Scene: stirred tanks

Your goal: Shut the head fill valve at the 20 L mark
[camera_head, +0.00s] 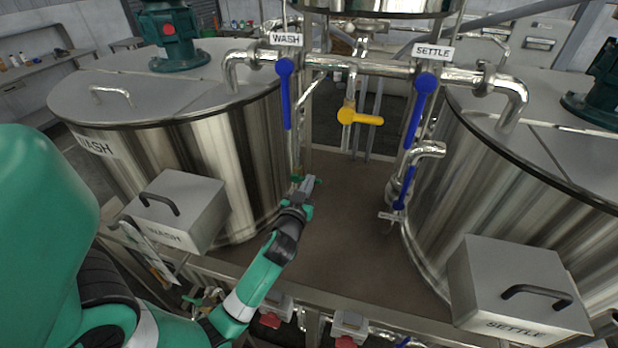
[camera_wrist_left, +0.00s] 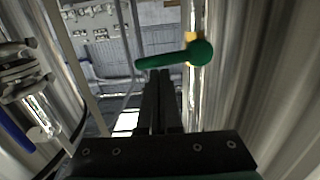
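A green lever handle (camera_wrist_left: 175,56) on a yellow-collared valve shows in the wrist view, lying nearly level. A little of its green shows by my gripper in the head view. My left gripper (camera_head: 308,183) is between the tanks; in the wrist view its dark fingers (camera_wrist_left: 160,74) are together, with nothing visible between them. Their tips appear just short of the lever; contact is unclear. A yellow lever valve (camera_head: 362,117) hangs below the cross pipe. Part of a steel vessel (camera_head: 370,6) shows at the top. No label names the head fill valve, and I see no 20 L mark.
The WASH tank (camera_head: 215,150) stands left and the SETTLE tank (camera_head: 520,160) right. Blue levers hang under the WASH (camera_head: 286,95) and SETTLE (camera_head: 420,110) signs. Pipes crowd the gap above the brown deck (camera_head: 345,230). Lidded boxes (camera_head: 178,205) stand in front.

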